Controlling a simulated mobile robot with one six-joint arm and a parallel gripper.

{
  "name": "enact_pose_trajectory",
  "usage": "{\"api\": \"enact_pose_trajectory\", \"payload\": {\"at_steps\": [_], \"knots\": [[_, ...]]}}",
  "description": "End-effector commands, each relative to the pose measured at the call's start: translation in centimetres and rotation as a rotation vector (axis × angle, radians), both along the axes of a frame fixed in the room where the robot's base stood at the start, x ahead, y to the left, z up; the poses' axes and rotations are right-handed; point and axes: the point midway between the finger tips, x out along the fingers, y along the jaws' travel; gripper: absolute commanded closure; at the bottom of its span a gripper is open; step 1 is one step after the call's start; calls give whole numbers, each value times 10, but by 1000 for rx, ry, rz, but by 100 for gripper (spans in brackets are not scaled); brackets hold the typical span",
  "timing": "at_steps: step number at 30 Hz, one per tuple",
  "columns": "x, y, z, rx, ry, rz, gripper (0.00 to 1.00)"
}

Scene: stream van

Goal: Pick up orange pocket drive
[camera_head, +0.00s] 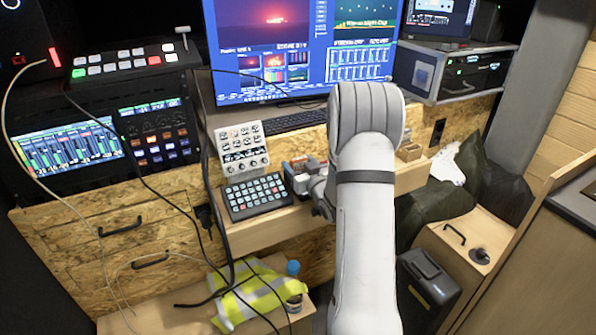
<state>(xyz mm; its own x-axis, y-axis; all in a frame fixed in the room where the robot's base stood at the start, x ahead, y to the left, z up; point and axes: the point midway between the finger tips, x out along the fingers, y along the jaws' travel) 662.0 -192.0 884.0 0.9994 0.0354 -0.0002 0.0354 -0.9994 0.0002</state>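I cannot clearly make out an orange pocket drive. A small cluster of items (300,168), with a reddish-orange patch among them, sits on the wooden desk ledge just left of my arm, and I cannot tell whether the patch is the drive. My arm crosses the middle of the picture and hides part of the ledge. Only a dark part of my gripper (319,197) shows at the left edge of the arm, close beside the cluster. Its fingers are mostly hidden, so I cannot see whether they are open or hold anything.
A black keypad (256,196) and a light knob panel (242,146) stand left of the cluster. A keyboard (293,119) and monitor (300,45) are behind. Loose cables hang at left. A hi-vis vest (243,297) and blue-capped bottle (293,268) are below.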

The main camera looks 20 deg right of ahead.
Motion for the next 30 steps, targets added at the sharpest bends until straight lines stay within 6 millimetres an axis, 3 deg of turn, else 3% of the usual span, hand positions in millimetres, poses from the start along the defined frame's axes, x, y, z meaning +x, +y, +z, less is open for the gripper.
{"api": "enact_pose_trajectory", "payload": {"at_steps": [12, 20, 23, 30], "knots": [[0, -1, 0, 0, 0, -1, 73], [0, -1, 2, -1, -1, -1, 74], [0, -1, 12, -1, -4, -1, 74], [0, -1, 60, -4, -5, -1, 74]]}}
